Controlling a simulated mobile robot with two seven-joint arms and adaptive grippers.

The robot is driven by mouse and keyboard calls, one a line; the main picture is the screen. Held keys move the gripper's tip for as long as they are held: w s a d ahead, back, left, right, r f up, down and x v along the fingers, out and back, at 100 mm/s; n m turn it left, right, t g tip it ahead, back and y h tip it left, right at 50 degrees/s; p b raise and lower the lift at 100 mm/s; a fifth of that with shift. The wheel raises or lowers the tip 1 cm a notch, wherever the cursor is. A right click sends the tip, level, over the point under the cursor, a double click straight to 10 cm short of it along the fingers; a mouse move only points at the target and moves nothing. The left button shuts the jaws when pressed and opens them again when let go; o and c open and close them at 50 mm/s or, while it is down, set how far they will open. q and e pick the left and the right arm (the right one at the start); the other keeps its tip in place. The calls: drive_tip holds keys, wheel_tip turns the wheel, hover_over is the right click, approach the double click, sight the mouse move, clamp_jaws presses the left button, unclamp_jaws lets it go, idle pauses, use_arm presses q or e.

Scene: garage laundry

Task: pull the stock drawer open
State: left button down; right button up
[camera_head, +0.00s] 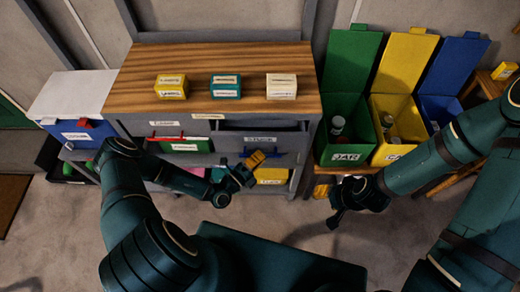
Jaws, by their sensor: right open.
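The stock drawer (282,141) is a grey front with a label, at the right under the wooden top of the grey bench. A dark recess shows above its front, so it appears partly pulled out. A blue bar (278,153), apparently its handle, runs below the label. My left gripper (248,168) is just below and in front of the drawer, by the left part of the bar. A yellow-orange piece shows at its tip; contact and the finger gap are unclear. My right gripper (338,212) is open, low over the floor, right of the bench and away from the drawer.
Yellow (171,87), teal (225,87) and cream (281,87) labelled boxes stand on the bench top (200,60). Open green (345,148), yellow (388,152) and blue bins stand right of the bench. A blue box with a white lid (70,95) stands left.

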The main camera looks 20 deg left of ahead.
use_arm(q)
drive_tip(key=s+d+p, duration=0.1)
drive_tip(key=s+d, duration=0.3)
drive_tip(key=s, duration=0.9)
drive_tip(key=shift+s+r+p, duration=0.15)
drive_tip(key=shift+s+p, duration=0.2)
drive_tip(key=shift+p, duration=0.05)
drive_tip(key=shift+d, duration=0.1)
drive_tip(key=c, duration=1)
unclamp_jaws()
drive_tip(key=v, duration=1.2)
drive_tip(key=shift+s, duration=0.1)
